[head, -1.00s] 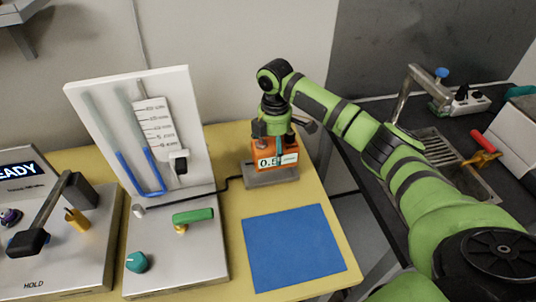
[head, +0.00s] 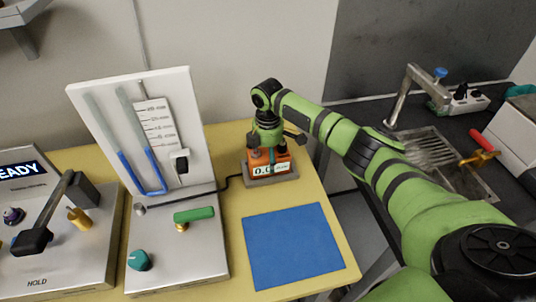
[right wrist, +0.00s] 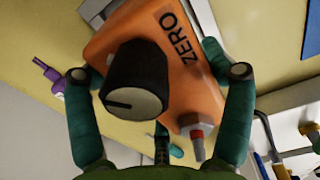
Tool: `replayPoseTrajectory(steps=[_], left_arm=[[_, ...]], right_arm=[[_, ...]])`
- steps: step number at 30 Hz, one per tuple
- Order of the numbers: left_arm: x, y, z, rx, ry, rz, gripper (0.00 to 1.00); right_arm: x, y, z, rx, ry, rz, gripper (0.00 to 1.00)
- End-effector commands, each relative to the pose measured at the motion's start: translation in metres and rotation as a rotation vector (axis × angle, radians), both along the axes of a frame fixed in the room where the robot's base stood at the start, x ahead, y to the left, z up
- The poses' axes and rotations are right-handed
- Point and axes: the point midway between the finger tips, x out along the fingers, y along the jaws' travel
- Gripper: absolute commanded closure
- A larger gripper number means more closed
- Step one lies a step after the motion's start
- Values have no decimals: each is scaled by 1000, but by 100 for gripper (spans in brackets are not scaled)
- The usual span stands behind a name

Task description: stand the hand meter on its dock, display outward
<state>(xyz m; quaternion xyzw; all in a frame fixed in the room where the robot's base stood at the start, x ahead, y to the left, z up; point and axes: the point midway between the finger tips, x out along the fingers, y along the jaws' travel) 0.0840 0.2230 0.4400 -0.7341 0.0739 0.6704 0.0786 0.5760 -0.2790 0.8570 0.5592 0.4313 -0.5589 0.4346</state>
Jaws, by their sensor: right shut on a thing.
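The hand meter (head: 285,159) is an orange box at the back right of the yellow table. Its white display (head: 264,170) faces out towards me and reads about 0.0, partly covered. The meter looks upright on the grey dock (head: 283,180); full seating cannot be told. My right gripper (head: 268,155) comes from above and is shut on the meter. In the right wrist view, the teal fingers of my right gripper (right wrist: 155,62) lie on both sides of the orange meter (right wrist: 205,95), with its black knob, ZERO label and red-tipped switch between them. My left gripper is not in view.
A blue mat (head: 292,245) lies in front of the dock. A white manometer panel (head: 100,95) with a green-handled valve (head: 194,214) stands to the left. A black cable (head: 215,193) runs to the dock. A sink (head: 445,160) is at the right.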

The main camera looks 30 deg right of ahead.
Motion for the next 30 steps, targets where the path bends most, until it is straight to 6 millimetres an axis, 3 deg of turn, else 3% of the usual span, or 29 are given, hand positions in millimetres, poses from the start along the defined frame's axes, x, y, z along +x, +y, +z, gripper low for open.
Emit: replayPoseTrajectory(steps=[1,2,13,17,30], left_arm=[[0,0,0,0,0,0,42],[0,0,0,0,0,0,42],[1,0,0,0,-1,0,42],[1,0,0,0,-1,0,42],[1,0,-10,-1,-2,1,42]], right_arm=[[0,0,-1,0,0,0,10],[0,0,-1,0,0,0,0],[0,0,0,0,1,0,0],[0,0,8,1,-1,0,0],[0,1,95,1,-2,1,0]])
